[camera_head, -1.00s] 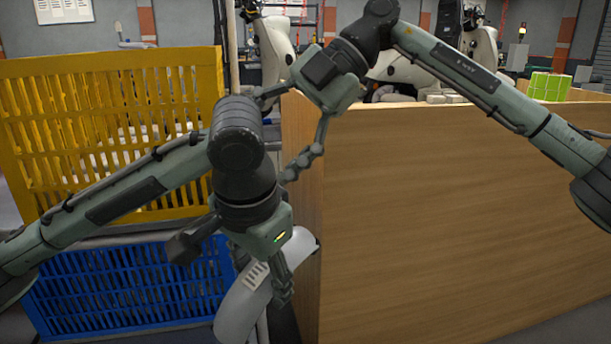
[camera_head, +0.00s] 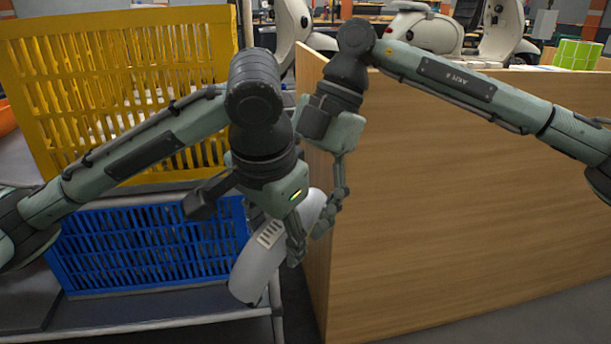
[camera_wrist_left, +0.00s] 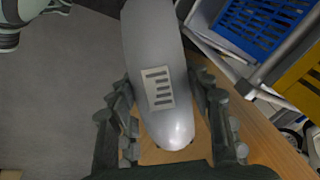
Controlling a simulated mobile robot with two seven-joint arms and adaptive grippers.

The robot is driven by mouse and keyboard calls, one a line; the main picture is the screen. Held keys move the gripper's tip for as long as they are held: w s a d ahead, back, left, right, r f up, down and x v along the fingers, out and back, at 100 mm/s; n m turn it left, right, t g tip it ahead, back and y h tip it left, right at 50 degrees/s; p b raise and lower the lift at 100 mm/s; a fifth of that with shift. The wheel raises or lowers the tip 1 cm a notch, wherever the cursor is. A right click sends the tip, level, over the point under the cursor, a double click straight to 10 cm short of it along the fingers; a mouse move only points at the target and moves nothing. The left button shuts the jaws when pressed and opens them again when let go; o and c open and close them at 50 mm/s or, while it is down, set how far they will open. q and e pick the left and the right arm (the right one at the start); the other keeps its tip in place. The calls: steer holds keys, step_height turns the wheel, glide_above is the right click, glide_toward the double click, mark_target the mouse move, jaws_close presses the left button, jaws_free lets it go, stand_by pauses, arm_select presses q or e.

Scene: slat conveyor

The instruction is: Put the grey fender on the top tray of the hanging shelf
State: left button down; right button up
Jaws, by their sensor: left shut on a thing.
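The grey fender (camera_head: 258,272) is a curved, smooth shell with a pale slotted patch. It hangs tilted below my left gripper (camera_head: 296,247), which is shut on it. In the left wrist view the fender (camera_wrist_left: 155,45) lies between the two fingers of the left gripper (camera_wrist_left: 172,118). My right gripper (camera_head: 333,205) points down close beside the left one, near the fender's upper end; its fingers partly overlap and their opening is unclear. No hanging shelf with a top tray can be made out for certain.
A yellow slatted crate (camera_head: 120,85) stands above a blue slatted crate (camera_head: 150,245) on a metal rack at the left. A tall wooden panel (camera_head: 450,190) fills the right, close to both grippers. Pale scooter bodies (camera_head: 425,30) and a green box (camera_head: 577,55) are behind it.

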steer(key=shift+s+a+f, duration=0.15)
steer(key=shift+a+f, duration=0.1)
steer(key=shift+f, duration=0.35)
steer(key=shift+c, duration=0.6)
arm_select(q)
steer(key=shift+d, duration=0.1)
arm_select(e)
steer(key=c, duration=1.2)
arm_select(q)
steer(key=c, duration=0.9)
jaws_free()
steer(key=shift+s, duration=0.1)
arm_select(e)
steer(key=shift+a+r, duration=0.1)
steer(key=shift+c, duration=1)
arm_select(q)
steer(key=o, duration=0.3)
steer(key=shift+r, duration=0.15)
